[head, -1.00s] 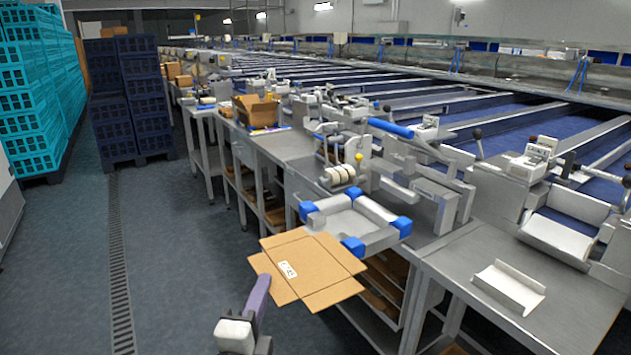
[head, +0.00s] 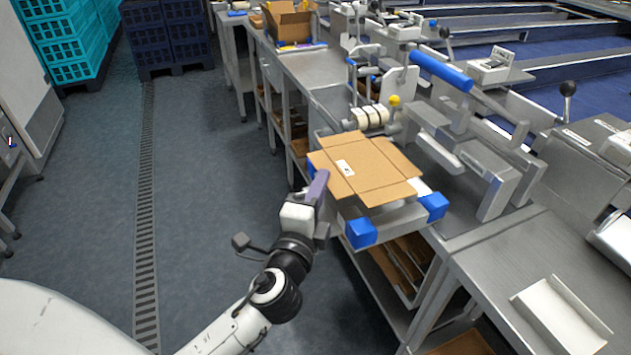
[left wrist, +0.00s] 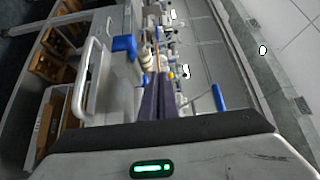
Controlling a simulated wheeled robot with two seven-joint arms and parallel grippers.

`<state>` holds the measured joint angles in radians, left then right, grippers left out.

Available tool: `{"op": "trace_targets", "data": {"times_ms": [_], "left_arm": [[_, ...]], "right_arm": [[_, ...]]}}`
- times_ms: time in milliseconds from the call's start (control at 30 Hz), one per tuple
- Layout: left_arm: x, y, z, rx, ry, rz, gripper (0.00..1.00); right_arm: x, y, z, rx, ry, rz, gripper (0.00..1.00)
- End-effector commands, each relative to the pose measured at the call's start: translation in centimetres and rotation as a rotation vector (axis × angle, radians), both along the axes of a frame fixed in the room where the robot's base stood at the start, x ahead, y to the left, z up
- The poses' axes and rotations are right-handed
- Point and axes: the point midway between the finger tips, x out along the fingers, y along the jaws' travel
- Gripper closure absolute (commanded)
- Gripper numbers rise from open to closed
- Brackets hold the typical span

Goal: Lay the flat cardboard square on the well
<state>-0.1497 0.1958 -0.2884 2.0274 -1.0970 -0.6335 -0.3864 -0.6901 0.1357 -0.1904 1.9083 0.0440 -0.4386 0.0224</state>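The flat cardboard square (head: 365,165), brown with creased flaps and a small white label, is over the well (head: 400,219), a grey frame with blue corner blocks. It covers most of the well's opening. I cannot tell whether it touches the frame or hangs just above it. My left gripper (head: 319,184) is shut on the card's left edge. In the left wrist view the purple fingers (left wrist: 156,98) are close together, and the card is seen nearly edge-on, hard to make out. The well's far side is hidden under the card. My right gripper is not in view.
A machine with a blue roller handle (head: 441,72) and white tape rolls (head: 370,116) stands right behind the well. A white folded tray (head: 560,316) lies on the steel bench at the right. An open carton (head: 290,22) stands farther back.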

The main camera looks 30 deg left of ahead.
Motion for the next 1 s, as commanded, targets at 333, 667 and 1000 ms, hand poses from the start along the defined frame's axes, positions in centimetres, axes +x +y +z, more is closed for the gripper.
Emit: {"op": "trace_targets", "data": {"times_ms": [333,667,1000], "left_arm": [[2.5,-2.0,-1.7,0.0,0.0,-0.001,1.0],[2.4,-1.9,-3.7,-0.001,-0.001,-0.001,1.0],[2.4,-1.9,-3.7,-0.001,-0.001,-0.001,1.0]], "right_arm": [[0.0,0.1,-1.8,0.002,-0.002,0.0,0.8],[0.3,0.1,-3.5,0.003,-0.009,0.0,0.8],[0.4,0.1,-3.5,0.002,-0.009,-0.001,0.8]]}}
